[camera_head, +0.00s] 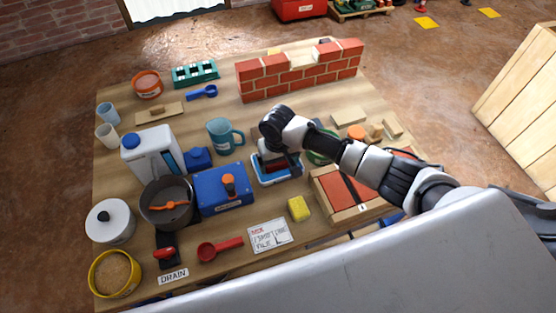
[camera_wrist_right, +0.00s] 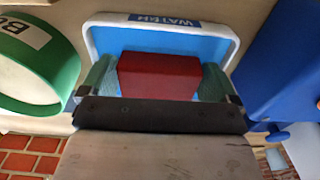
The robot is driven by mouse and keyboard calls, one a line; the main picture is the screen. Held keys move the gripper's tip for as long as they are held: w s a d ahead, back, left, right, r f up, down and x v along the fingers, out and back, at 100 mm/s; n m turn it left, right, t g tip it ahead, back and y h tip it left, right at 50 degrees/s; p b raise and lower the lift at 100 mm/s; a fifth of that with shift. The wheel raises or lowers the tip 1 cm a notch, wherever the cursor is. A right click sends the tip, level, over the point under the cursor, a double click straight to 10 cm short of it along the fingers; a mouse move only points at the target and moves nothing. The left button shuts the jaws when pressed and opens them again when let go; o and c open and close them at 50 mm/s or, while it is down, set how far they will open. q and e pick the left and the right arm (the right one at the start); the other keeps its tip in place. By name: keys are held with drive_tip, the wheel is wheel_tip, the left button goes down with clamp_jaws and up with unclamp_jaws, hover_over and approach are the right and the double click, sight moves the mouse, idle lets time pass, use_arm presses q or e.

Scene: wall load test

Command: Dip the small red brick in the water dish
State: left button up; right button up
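The water dish (camera_head: 266,182) is a shallow blue tray with a pale rim near the middle of the table. Its rim and WATER label show in the right wrist view (camera_wrist_right: 165,20). My right gripper (camera_head: 280,162) is over the dish, pointing down. In the right wrist view the small red brick (camera_wrist_right: 158,77) sits between the two greenish fingertips, which press on its sides. The brick is over or in the blue of the dish; I cannot tell how deep it is. In the head view the gripper mostly hides the brick. My left gripper is not in view.
A blue box (camera_head: 222,192) stands close left of the dish, a green ring (camera_wrist_right: 40,60) on its other side. A tray of red bricks (camera_head: 340,195), a yellow sponge (camera_head: 299,208) and a teal mug (camera_head: 221,136) are near. A brick wall (camera_head: 300,72) stands behind.

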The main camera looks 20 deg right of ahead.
drive_tip(key=shift+o, duration=0.6)
wheel_tip(320, 180, up, 11)
drive_tip(key=p, duration=0.2)
drive_tip(key=shift+f, duration=0.1)
